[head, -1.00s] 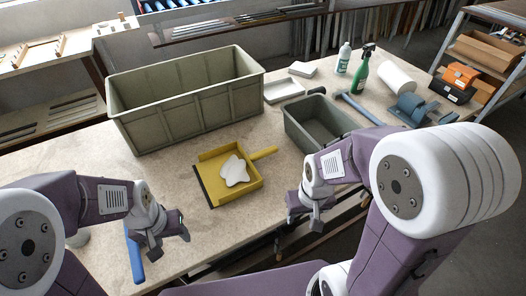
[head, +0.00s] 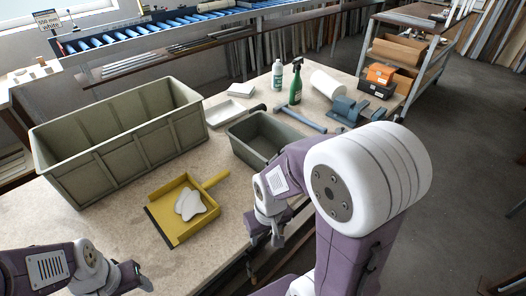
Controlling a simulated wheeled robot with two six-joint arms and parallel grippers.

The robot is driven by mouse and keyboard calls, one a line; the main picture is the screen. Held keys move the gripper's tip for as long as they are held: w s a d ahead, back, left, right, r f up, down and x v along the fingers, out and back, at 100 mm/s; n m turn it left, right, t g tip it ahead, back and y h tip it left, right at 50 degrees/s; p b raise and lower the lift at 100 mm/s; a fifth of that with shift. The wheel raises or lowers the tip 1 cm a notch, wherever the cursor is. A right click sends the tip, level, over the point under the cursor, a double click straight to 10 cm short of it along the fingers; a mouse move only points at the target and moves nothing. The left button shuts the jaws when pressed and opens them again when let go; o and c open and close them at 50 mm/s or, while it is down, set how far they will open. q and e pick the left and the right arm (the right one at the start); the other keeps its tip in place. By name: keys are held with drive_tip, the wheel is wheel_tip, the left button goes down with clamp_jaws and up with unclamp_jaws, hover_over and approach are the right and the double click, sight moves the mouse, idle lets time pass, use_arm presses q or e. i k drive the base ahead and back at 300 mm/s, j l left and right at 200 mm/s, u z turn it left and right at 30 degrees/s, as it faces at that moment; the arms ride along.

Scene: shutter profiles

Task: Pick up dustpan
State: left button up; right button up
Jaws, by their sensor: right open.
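A yellow dustpan (head: 176,226) lies on the table with its handle (head: 216,180) pointing to the back right. A crumpled white piece (head: 190,205) lies in its pan. My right gripper (head: 262,240) is to the right of the dustpan, at the table's front edge, apart from it and empty; its fingers point down. My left gripper (head: 135,284) is at the lower left, in front of the dustpan and partly cut off by the frame edge. Its fingertips are too unclear to tell their opening.
A large grey-green crate (head: 120,150) stands behind the dustpan at the left. A smaller grey bin (head: 250,133) stands behind the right arm. A white tray (head: 226,112), a green spray bottle (head: 295,85) and a white bottle (head: 277,74) stand farther back. Bare tabletop surrounds the dustpan.

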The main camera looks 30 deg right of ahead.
sight(180, 208)
drive_tip(key=l+u, duration=1.35)
drive_tip(key=k+l+u, duration=0.15)
drive_tip(key=u, duration=0.3)
drive_tip(key=k+l+u, duration=0.2)
drive_tip(key=l+u, duration=0.25)
drive_tip(key=k+l+u, duration=0.2)
drive_tip(key=u, duration=0.25)
